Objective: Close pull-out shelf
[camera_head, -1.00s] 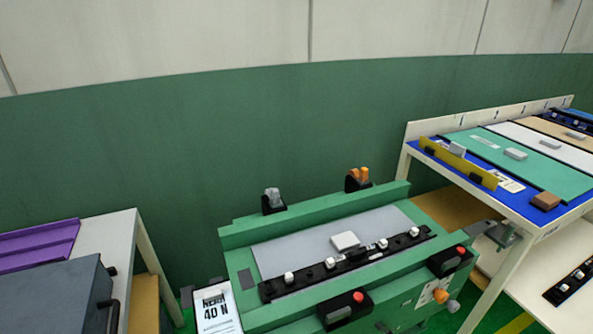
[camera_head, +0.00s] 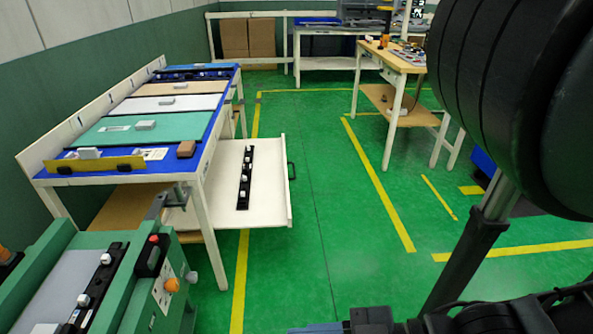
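The white pull-out shelf (camera_head: 270,200) sticks out to the right from under the blue-topped table (camera_head: 205,150), so it stands open. A black strip with white clips (camera_head: 245,178) lies on the shelf. Large dark parts of my arm fill the right side and the bottom of the view. My gripper's fingertips cannot be made out, so I cannot see its state.
A green fixture (camera_head: 110,285) with red and orange knobs stands at the lower left, close to the table. A wooden-topped workbench (camera_head: 395,58) stands at the back right. Green floor (camera_head: 320,235) with yellow lines is clear to the right of the shelf.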

